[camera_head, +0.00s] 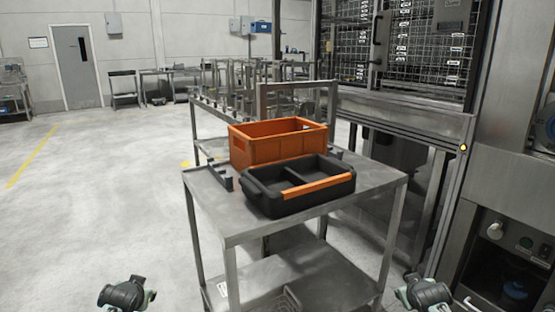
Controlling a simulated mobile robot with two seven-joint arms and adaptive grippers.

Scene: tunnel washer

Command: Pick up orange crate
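The orange crate (268,149) stands upright on the far part of a metal cart's top (228,215). It is open at the top. A black divided tray (272,203) with an orange strip along one edge sits in front of it and hides part of the crate's lower front. My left gripper (128,300) shows at the bottom left edge, left of the cart and well apart from the crate. My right gripper (424,296) shows at the bottom right, right of the cart. Both are cut off by the picture's lower edge, and their fingertips do not show clearly.
The cart has a lower shelf (300,285) and thin legs at its corners. A metal machine with a wire-mesh panel (425,40) stands close on the right. More metal racks stand behind the cart. The floor (100,200) on the left is open.

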